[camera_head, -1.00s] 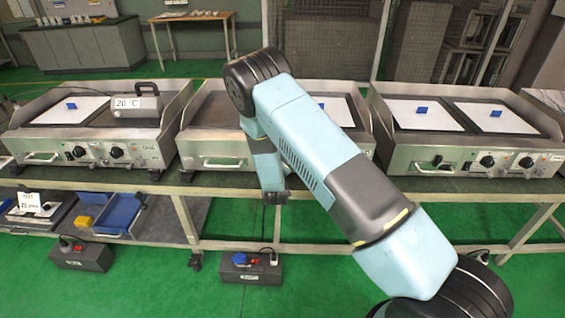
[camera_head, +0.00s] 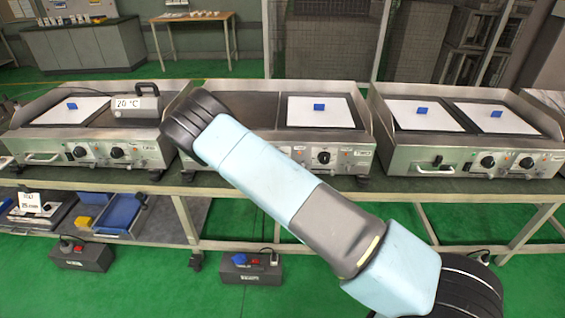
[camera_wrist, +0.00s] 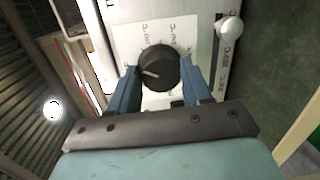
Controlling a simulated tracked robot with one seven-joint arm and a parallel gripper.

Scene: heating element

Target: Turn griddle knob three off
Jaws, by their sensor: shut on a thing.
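A round dark knob (camera_wrist: 160,68) sits on a white marked plate in the wrist view. A white line on its face points left in that view. The two blue fingers of my gripper (camera_wrist: 159,75) lie on either side of the knob and are closed on it. In the camera_head view my arm hides the gripper and part of the middle griddle's front (camera_head: 372,161). One dark knob (camera_head: 323,157) shows at that griddle's right side. I cannot tell from camera_head which knob the fingers hold.
A right griddle (camera_head: 540,163) has two knobs. All stand on a long bench (camera_head: 400,187). In the wrist view a round white button (camera_wrist: 230,29) is right of the knob.

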